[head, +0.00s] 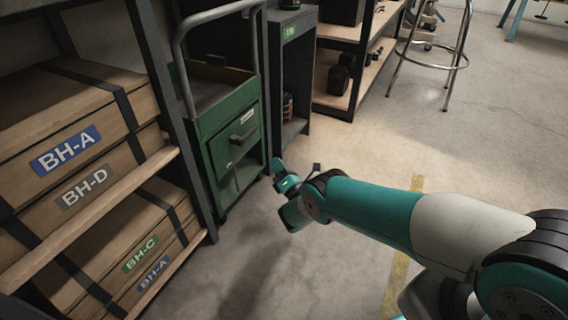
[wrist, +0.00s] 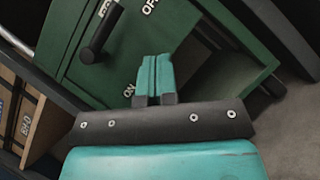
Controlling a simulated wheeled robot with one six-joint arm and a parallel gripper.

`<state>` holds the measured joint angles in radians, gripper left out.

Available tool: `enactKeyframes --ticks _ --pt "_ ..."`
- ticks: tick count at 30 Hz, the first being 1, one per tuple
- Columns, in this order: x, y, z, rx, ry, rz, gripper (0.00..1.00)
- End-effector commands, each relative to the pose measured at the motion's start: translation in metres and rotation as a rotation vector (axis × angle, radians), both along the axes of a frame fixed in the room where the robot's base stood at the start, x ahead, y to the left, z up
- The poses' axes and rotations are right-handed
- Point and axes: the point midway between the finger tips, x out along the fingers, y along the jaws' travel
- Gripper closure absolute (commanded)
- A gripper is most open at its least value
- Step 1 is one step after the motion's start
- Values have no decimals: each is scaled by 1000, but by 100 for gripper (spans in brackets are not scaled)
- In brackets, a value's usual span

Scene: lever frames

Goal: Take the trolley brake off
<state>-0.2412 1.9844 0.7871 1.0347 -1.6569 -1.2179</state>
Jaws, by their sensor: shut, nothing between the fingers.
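The green trolley (head: 222,150) stands beside the shelf, with a dark lever (head: 243,138) on its front panel. In the wrist view the black lever (wrist: 100,35) slants from a round knob end up to the right. An OFF label (wrist: 149,6) and an ON label (wrist: 129,90) are on the green panel, both to the right of the lever. My gripper (head: 278,168) is in front of the trolley's lower right side. In the wrist view its teal fingers (wrist: 155,72) are together and empty, right of and below the lever, not touching it.
A shelf with wooden boxes (head: 75,130) labelled BH stands at the left. A dark cabinet (head: 292,75) is right of the trolley. A metal stool (head: 432,50) and a dark-framed shelf (head: 345,60) are at the back. The floor (head: 340,150) before the trolley is clear.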

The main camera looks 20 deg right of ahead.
Motion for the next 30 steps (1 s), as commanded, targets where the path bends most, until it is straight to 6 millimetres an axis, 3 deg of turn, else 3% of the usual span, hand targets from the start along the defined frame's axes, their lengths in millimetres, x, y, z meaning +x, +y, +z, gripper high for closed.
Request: enactKeyframes --ticks 8,23,26,30 --pt "-18 -17 -16 -1 -1 0 100" --pt "-19 -17 -18 0 -1 1 100" --pt "-12 -18 -10 21 7 -6 100" --pt "25 -23 32 169 76 -44 100"
